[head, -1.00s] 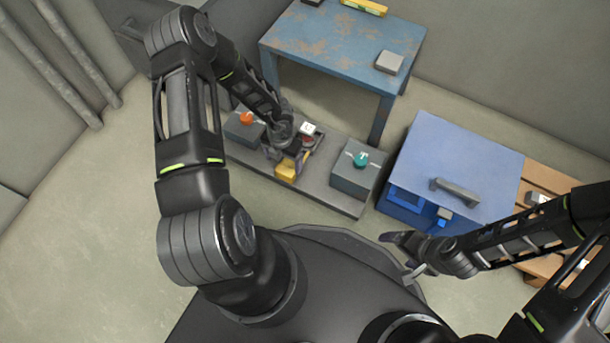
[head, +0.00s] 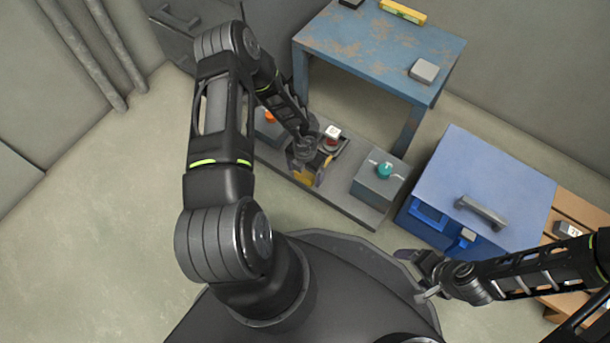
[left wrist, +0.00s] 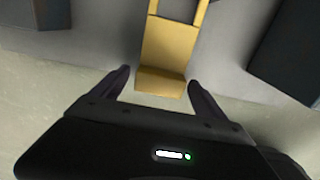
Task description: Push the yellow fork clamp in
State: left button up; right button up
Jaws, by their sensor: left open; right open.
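The yellow fork clamp (head: 302,179) lies at the near edge of the grey bench plate, partly hidden by my left gripper in the head view. In the left wrist view the clamp (left wrist: 168,48) shows its prongs pointing away and its flat near end towards me. My left gripper (left wrist: 158,78) is open, with one finger on each side of the clamp's near end. Gaps show between the fingers and the clamp; whether anything touches is unclear. My right gripper (head: 413,275) is open and empty, in front of the blue box, away from the clamp.
A grey block with a teal knob (head: 384,171) stands right of the clamp. An orange knob (head: 268,117) is left, partly behind my arm. A white-topped red part (head: 332,134) sits behind the clamp. The blue box (head: 490,180) and blue table (head: 385,50) stand beyond.

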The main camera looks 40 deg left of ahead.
pick_arm(q)
jog(key=shift+f, duration=0.3)
grip_shut()
dwell(0.8)
